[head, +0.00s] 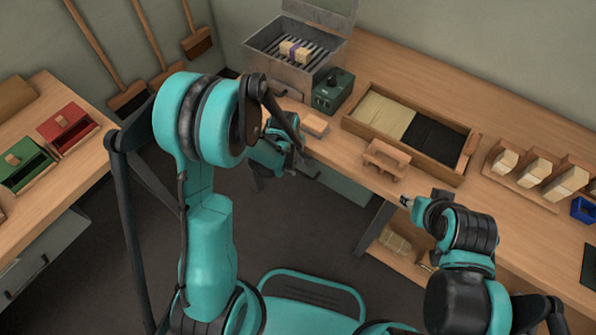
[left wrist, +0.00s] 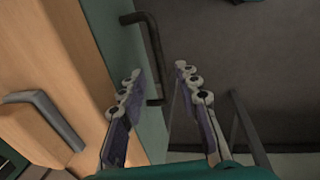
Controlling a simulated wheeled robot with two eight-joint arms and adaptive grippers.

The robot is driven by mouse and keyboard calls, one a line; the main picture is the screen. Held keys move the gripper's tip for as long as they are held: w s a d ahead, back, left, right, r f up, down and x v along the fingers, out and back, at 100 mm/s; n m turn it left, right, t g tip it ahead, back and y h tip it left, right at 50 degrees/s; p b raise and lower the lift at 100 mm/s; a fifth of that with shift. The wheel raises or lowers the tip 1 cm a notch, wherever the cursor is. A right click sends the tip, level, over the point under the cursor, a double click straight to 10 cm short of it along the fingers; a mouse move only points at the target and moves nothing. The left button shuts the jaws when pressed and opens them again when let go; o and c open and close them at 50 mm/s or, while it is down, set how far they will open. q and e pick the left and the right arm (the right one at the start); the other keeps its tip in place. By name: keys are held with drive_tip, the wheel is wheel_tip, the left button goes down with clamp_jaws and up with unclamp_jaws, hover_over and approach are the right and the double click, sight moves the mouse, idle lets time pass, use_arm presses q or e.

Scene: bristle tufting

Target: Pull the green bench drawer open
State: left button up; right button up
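The grey-green drawer front (head: 347,187) shows under the bench's front edge in the head view. In the left wrist view the drawer front (left wrist: 150,128) is a narrow upright strip with a dark bar handle (left wrist: 154,45). My left gripper (head: 292,152) is low at the bench edge and partly hides the drawer. In the left wrist view its two fingers (left wrist: 160,88) are apart, with the near end of the handle showing between them; contact cannot be told. My right gripper (head: 405,201) is in front of the bench, away from the drawer; its fingers are too small to judge.
The wooden bench (head: 330,150) holds a green box (head: 332,91), a metal box (head: 296,52), a divided wooden tray (head: 410,122) and a small wooden stand (head: 387,160). A side bench (head: 80,150) stands left. Dark floor (head: 290,225) lies open before the drawer.

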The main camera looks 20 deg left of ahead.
sight(298, 171)
use_arm(q)
drive_tip(key=shift+w+d+f+b, duration=0.1)
drive_tip(key=shift+f+b, duration=0.1)
drive_tip(key=shift+f, duration=0.45)
drive_tip(key=shift+w+f+b, duration=0.15)
drive_tip(key=shift+f+b, duration=0.1)
drive_tip(key=shift+f, duration=0.4)
drive_tip(key=shift+w+d+f+b, duration=0.1)
drive_tip(key=shift+f+b, duration=0.1)
drive_tip(key=shift+f, duration=0.45)
clamp_jaws()
